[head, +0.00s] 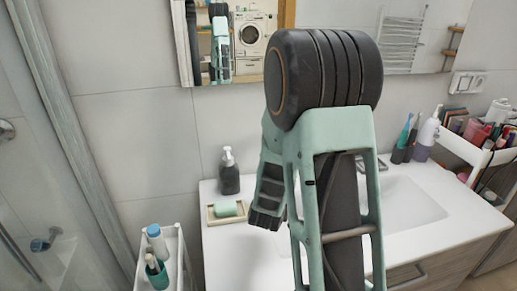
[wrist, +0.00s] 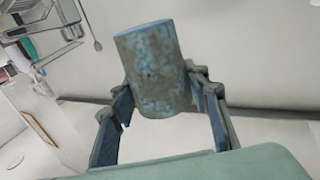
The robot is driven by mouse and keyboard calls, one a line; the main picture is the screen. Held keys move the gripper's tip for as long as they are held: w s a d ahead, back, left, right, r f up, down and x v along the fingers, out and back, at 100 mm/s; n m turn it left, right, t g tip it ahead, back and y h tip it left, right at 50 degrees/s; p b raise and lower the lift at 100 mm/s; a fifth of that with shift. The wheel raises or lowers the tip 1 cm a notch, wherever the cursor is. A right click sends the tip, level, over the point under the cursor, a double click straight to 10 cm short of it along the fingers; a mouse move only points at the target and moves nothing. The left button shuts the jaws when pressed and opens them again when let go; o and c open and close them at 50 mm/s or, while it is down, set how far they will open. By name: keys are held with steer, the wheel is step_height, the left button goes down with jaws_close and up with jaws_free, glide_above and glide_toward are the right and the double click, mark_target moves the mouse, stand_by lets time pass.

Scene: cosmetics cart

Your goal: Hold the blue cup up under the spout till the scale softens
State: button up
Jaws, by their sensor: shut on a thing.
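The blue cup (wrist: 155,68), mottled with grey-brown patches, is in the wrist view. My gripper (wrist: 164,92) is shut on it, with one finger on each side. The cup looks slightly tilted in that view, and its inside does not show. In the head view my arm stands in front of the basin; the cup does not show there. A small metal part by the basin (head: 361,163) shows beside my arm and may be the tap; its spout cannot be made out. I cannot tell how the cup lies relative to the spout.
A soap dish (head: 210,217) with a green bar and a dark pump bottle (head: 228,172) stand on the counter's left. A white cart (head: 174,262) with bottles is at front left. Toothbrush holders and a lilac bottle (head: 427,137) stand at right, near a crowded white rack (head: 450,146).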

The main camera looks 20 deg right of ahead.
steer(key=s+d+f+m+g+h+b, duration=0.4)
steer(key=s+d+f+m+g+b, duration=0.25)
steer(key=s+d, duration=0.4)
steer(key=s+d+f+m+g+h+b, duration=0.45)
steer(key=s+d+f+g, duration=0.25)
steer(key=s+d+g, duration=0.3)
steer(key=w+f+b, duration=0.1)
steer(key=w+f, duration=0.1)
steer(key=w, duration=0.5)
steer(key=w+d+f+t+b, duration=0.1)
steer(key=w+f, duration=0.1)
steer(key=w, duration=0.6)
steer(key=shift+d+m, duration=0.25)
steer(key=shift+m, duration=0.05)
stand_by(0.8)
steer(key=shift+w+r+p, duration=0.1)
steer(key=shift+r+p, duration=0.55)
steer(key=shift+r, duration=0.75)
stand_by(2.0)
